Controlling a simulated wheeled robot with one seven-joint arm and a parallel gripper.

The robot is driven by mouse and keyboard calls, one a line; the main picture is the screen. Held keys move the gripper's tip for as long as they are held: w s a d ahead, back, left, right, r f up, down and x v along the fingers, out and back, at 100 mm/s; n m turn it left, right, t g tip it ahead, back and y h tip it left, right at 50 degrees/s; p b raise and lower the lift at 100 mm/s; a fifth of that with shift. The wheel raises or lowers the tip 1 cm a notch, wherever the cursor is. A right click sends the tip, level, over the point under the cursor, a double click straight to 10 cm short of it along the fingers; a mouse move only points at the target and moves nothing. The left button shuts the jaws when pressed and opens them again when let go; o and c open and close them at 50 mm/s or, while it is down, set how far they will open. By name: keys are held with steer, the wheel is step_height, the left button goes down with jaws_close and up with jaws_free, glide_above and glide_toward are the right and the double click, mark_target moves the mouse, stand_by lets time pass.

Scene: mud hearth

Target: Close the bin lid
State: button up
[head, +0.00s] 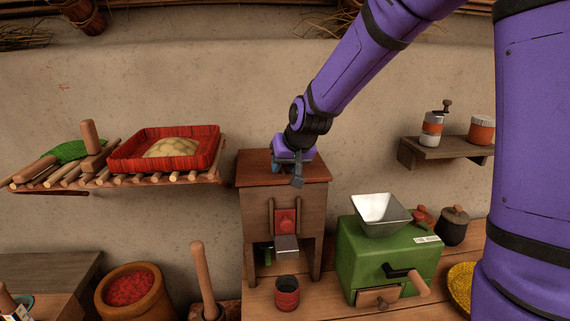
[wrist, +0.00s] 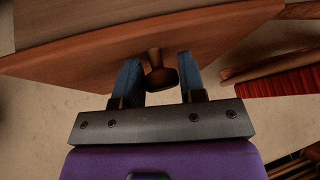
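The bin is a dark wooden cabinet (head: 311,215) on legs in the middle of the head view. Its reddish-brown lid (head: 252,170) looks roughly flat across the top, though my arm's end hides part of it. I cannot tell if it is fully seated. My gripper (head: 278,168) is over the lid. In the wrist view my gripper (wrist: 158,82) has its two blue fingers apart, one on each side of a brown wooden knob (wrist: 162,78) at the lid (wrist: 90,55). Small gaps seem to show beside the knob, so it does not look clamped.
A red cup (head: 287,294) stands below the bin's spout. A green mill (head: 375,260) with a metal hopper is close on the right. A rack with a red tray (head: 205,159) is on the left. A wall shelf (head: 450,150) holds jars at the right.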

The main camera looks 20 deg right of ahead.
steer(key=o, duration=0.3)
steer(key=shift+s+f, duration=0.25)
steer(key=shift+f, duration=0.2)
steer(key=shift+o, duration=0.2)
steer(key=shift+d, duration=0.1)
steer(key=v, duration=1.1)
steer(key=shift+w+a+r, duration=0.25)
steer(key=shift+w+r, duration=0.1)
steer(key=shift+r, duration=0.05)
